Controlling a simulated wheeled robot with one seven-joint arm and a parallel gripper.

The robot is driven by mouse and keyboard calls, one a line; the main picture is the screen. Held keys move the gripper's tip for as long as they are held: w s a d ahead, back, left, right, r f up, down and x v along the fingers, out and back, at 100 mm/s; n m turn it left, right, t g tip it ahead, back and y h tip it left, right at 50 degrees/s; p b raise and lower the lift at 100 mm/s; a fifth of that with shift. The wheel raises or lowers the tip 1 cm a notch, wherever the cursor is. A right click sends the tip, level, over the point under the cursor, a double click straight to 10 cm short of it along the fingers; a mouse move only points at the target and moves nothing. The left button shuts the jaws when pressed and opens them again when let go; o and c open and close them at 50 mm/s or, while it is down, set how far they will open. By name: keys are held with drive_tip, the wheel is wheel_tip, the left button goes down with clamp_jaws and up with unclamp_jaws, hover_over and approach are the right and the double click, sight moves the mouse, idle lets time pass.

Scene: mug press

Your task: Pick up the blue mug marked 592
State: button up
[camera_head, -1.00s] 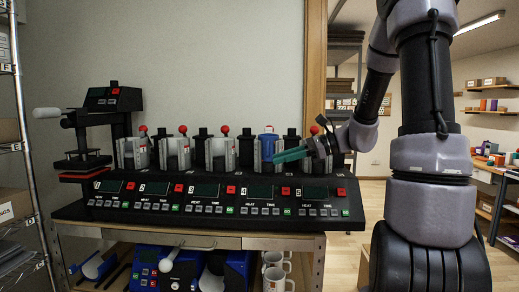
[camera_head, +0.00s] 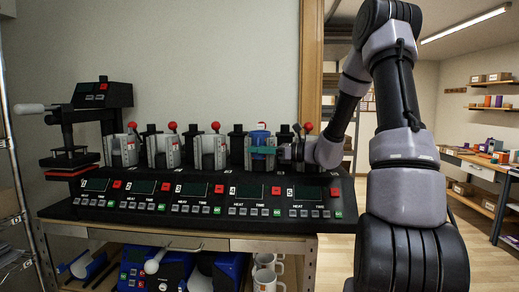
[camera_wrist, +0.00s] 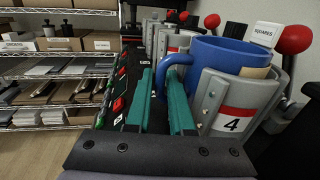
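The blue mug (camera_head: 260,137) sits in the clamp of press 4 (camera_wrist: 236,112); the wrist view shows the blue mug (camera_wrist: 225,56) close up, upright, its handle facing my gripper. No number 592 is visible on it. My gripper (camera_wrist: 161,76) has two teal fingers, spread apart, with the handle's outer bar between their tips. I cannot tell whether either finger touches the handle. In the head view my gripper (camera_head: 264,150) is in front of the mug and hides its lower part.
More clamps with red-knobbed levers stand in a row left of press 4 and one to the right. A red knob (camera_wrist: 294,39) is close beside the mug. The black control panel (camera_head: 160,212) runs below. White mugs (camera_head: 266,272) stand on the shelf underneath.

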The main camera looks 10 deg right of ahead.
drive_tip(key=shift+x, duration=1.4)
clamp_jaws()
